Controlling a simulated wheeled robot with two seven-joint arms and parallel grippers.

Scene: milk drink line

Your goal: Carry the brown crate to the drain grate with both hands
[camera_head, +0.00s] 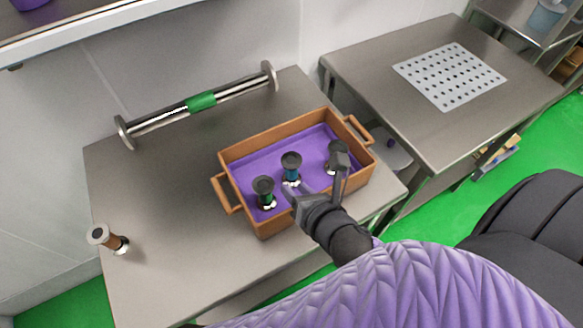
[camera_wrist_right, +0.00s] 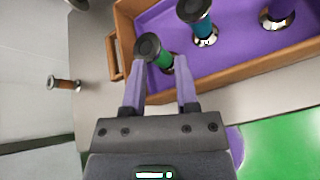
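The brown crate (camera_head: 284,223) stands on the left steel table, with a purple inside and a handle at each end. It holds a green-banded piece (camera_head: 265,194), a blue-banded piece (camera_head: 291,168) and a third piece partly hidden by my right gripper (camera_head: 314,172). That gripper is open over the crate's near side, fingers apart and nothing between them. In the right wrist view the crate wall (camera_wrist_right: 245,67) lies beyond the fingers, and the green-banded piece (camera_wrist_right: 160,55) shows past the tips. The drain grate (camera_head: 450,75), a pale perforated plate, lies on the right table. My left gripper is out of view.
A metal bar with a green middle (camera_head: 201,102) and end discs lies behind the crate. A gap separates the two tables. The right table (camera_head: 370,85) is bare around the grate.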

